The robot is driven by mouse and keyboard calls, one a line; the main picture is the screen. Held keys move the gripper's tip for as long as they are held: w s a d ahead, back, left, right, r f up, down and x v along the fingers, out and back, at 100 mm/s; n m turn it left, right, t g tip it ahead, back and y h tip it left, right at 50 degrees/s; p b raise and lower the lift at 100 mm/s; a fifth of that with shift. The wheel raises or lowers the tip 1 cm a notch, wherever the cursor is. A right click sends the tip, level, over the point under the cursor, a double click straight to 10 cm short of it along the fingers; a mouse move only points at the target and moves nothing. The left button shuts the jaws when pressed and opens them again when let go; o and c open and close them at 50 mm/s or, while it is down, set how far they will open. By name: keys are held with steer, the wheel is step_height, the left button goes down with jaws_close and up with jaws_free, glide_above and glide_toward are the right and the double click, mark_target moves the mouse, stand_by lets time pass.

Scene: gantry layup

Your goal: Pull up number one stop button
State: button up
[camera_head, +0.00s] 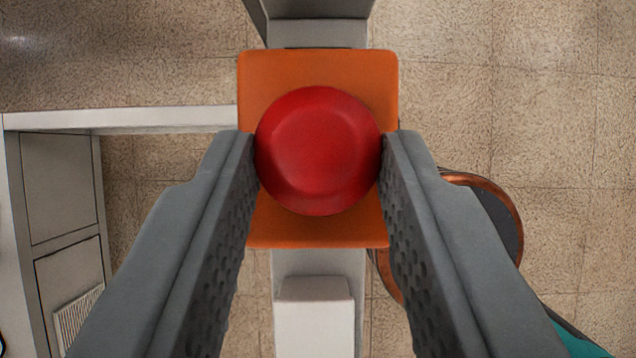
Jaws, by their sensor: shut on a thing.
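A round red stop button (318,150) sits on an orange square box (318,70) in the middle of the head camera view. My gripper (318,155) has one grey finger on each side of the button. Both fingertips touch its left and right edges, so the gripper is shut on it. The button's red cap covers whatever is beneath it, so I cannot tell how far it stands above the box. No number shows on the box.
A grey post (315,275) stands below the orange box. A grey cabinet (65,190) with a pale top is at left. A round dark object with a copper rim (490,190) lies at right, partly behind my finger. Tiled floor (560,100) is open at upper right.

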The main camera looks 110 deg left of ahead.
steer(key=shift+r, duration=0.15)
steer(key=o, duration=1)
steer(key=shift+o, duration=0.2)
steer(key=shift+r, duration=0.1)
